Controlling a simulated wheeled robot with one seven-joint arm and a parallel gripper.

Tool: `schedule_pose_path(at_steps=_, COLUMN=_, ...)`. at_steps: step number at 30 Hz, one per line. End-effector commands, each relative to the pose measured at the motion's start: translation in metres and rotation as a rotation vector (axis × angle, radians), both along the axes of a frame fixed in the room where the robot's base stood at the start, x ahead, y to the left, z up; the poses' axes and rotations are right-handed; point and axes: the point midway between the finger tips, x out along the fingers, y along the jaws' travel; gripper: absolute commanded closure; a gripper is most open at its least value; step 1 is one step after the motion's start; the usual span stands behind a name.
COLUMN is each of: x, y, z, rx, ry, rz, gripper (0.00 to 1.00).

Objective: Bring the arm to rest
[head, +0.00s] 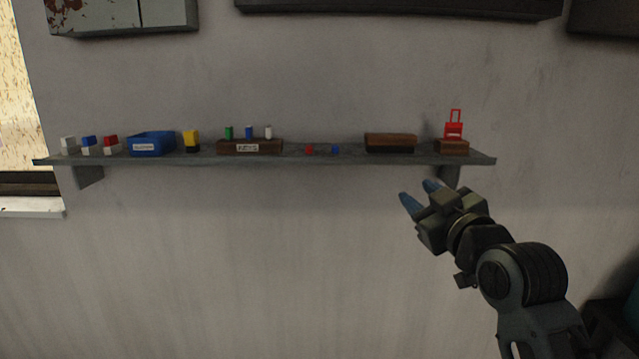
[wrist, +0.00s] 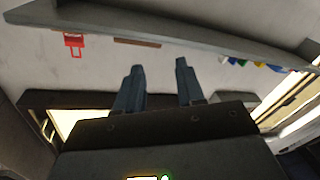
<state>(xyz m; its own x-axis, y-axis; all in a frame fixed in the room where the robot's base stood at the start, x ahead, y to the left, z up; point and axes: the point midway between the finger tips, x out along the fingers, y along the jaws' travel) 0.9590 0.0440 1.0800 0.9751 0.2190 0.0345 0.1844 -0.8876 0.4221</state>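My gripper (head: 421,197) is in front of the wall, just below the right part of the shelf (head: 330,158) in the head view. Its two blue-grey fingers are apart with nothing between them. They also show in the wrist view, where my gripper (wrist: 158,68) has a clear gap between its fingertips. My arm reaches in from the lower right of the head view. The gripper touches nothing that I can see.
The wall below is clear.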

Motion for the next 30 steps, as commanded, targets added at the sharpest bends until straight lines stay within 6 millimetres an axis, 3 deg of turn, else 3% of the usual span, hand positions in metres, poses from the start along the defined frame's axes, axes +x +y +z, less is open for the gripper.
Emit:
schedule_pose_path(at_steps=1, x=-0.014, y=0.002, z=-0.023, rx=0.038, ry=0.020, rz=-0.006, gripper=0.62)
schedule_pose_path(at_steps=6, x=-0.061, y=0.005, z=-0.082, rx=0.143, ry=0.059, rz=-0.039, gripper=0.62)
schedule_pose_path(at_steps=15, x=-0.161, y=0.003, z=-0.165, rx=0.288, ry=0.129, rz=-0.112, gripper=0.62)
schedule_pose_path(at_steps=21, x=-0.237, y=-0.001, z=-0.202, rx=0.352, ry=0.175, rz=-0.164, gripper=0.62)
schedule_pose_path(at_steps=30, x=-0.354, y=-0.013, z=-0.227, rx=0.405, ry=0.241, rz=-0.230, gripper=0.62)
